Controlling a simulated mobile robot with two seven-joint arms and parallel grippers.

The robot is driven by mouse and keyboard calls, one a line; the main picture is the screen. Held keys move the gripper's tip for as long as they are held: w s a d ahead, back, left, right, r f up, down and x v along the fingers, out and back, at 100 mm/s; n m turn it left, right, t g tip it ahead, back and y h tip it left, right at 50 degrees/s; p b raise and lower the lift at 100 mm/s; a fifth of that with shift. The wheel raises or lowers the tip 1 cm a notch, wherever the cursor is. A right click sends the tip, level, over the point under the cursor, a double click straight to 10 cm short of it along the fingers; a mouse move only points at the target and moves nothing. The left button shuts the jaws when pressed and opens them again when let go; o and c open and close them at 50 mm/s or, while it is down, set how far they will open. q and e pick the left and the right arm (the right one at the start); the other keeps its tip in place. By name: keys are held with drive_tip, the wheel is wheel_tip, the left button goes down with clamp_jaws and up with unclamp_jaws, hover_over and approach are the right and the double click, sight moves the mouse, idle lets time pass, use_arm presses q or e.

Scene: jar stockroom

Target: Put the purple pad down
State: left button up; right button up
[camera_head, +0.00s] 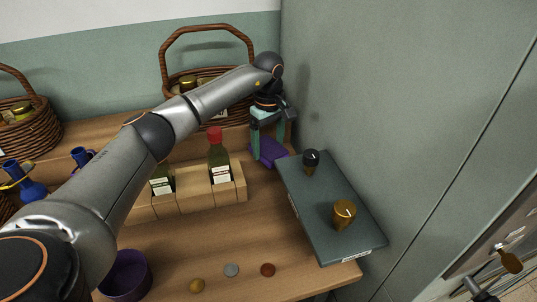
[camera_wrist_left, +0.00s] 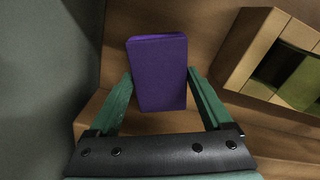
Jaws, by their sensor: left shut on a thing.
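The purple pad (camera_head: 270,151) is at the back right of the wooden table, beside the wall. My left gripper (camera_head: 268,142) points down and is shut on it. In the left wrist view the pad (camera_wrist_left: 159,73) is a purple block between the two green fingers of the left gripper (camera_wrist_left: 160,88). One finger is at each side of the pad. I cannot tell if its underside touches the table.
A wooden bottle rack (camera_head: 205,187) stands to the left. A wicker basket (camera_head: 168,62) stands behind. Small discs (camera_head: 231,270) lie in front.

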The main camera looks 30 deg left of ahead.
sight(268, 146)
use_arm(q)
drive_tip(key=shift+f, duration=1.7)
drive_tip(key=shift+f, duration=0.15)
drive_tip(key=o, duration=1.2)
drive_tip(key=shift+o, duration=0.2)
wheel_tip(268, 146, up, 12)
drive_tip(key=shift+r, duration=0.2)
drive_tip(key=shift+s+f, duration=0.1)
